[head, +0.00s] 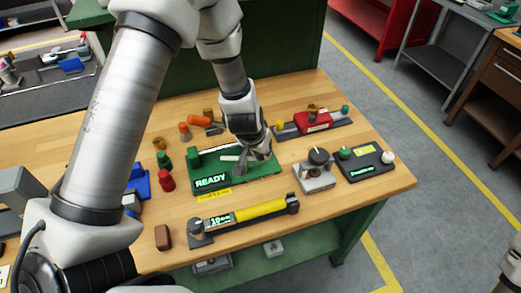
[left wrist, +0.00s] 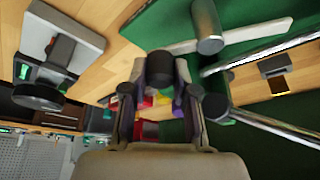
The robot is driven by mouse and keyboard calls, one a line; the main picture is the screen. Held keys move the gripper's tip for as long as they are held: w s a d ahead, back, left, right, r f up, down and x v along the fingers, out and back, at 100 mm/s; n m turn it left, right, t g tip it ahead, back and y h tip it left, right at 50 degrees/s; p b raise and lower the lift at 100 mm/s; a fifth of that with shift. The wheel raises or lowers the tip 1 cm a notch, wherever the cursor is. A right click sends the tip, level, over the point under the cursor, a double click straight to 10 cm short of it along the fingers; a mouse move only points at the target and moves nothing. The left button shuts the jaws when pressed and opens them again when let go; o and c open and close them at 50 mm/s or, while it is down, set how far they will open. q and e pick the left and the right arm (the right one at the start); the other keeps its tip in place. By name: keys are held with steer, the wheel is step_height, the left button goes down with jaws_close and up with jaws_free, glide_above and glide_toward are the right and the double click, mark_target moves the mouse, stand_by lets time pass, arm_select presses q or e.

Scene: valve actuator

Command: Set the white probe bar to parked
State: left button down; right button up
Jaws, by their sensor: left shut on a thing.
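The green actuator box (head: 235,182) with a lit "READY" display sits mid-table in the head view. The white probe bar (head: 230,158) lies over its top; in the left wrist view the bar (left wrist: 255,33) runs past a grey cylindrical post (left wrist: 208,25). My left gripper (head: 255,152) is over the right part of the box. In the left wrist view its fingers (left wrist: 160,80) are closed around a dark piece at the near end of the bar, partly hidden by the fingers.
A yellow-bodied tool with a display (head: 260,210) lies in front of the box. A grey block with a black knob (head: 315,170) and a dark panel (head: 367,163) stand to the right. A red device (head: 313,122) stands behind. Red and green knobs stand left.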

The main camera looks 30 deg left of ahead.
arm_select(q)
steer(key=c, duration=0.9)
jaws_free()
steer(key=v, duration=1.2)
steer(key=shift+f, duration=0.1)
